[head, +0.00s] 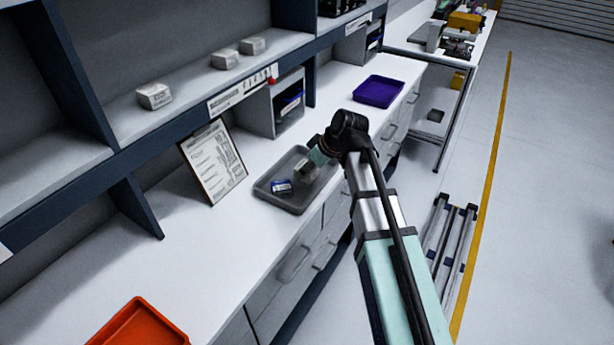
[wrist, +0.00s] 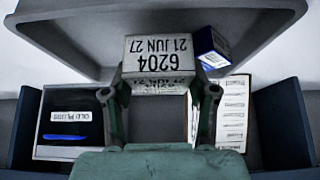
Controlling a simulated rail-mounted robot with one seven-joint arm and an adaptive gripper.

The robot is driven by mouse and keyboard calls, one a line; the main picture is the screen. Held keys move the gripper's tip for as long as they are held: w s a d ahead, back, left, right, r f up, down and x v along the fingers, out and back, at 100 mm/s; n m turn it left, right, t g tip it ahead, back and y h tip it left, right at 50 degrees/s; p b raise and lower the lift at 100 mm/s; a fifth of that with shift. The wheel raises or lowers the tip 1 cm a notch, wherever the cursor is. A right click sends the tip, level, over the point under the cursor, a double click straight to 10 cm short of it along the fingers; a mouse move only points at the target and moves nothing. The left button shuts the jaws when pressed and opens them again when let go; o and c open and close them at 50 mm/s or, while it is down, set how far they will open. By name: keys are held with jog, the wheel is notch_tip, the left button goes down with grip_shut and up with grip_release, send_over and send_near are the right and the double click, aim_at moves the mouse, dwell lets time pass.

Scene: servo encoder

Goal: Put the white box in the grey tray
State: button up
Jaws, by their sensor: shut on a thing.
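The white box (wrist: 158,55), printed "6204 21 JUN 27", is between the two fingers of my gripper (wrist: 160,88), which is shut on it. In the head view the box (head: 306,171) looks small and pale below my gripper (head: 312,164), over the grey tray (head: 298,202). The tray (wrist: 75,45) also fills the upper part of the wrist view. I cannot tell whether the box touches the tray floor. A small blue-and-white box (head: 281,187) lies in the tray; it also shows in the wrist view (wrist: 212,45).
A clipboard (head: 213,162) leans behind the tray, and a grey organiser (head: 270,107) stands near it. A purple tray (head: 379,91) is further back, an orange tray (head: 138,325) at front left. Several pale boxes (head: 154,96) sit on the shelf. The counter between orange and grey trays is clear.

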aim_at(307, 177)
jog(key=shift+f+p, duration=0.3)
jog(key=shift+f, duration=1.6)
jog(key=shift+f, duration=0.15)
jog(key=o, duration=0.9)
jog(key=shift+o, duration=0.2)
jog(key=shift+r, duration=0.25)
jog(key=b+v, duration=0.2)
jog(key=v, duration=0.9)
jog(key=shift+d+r, duration=0.15)
jog(key=shift+r, duration=0.2)
jog(key=shift+s, duration=0.1)
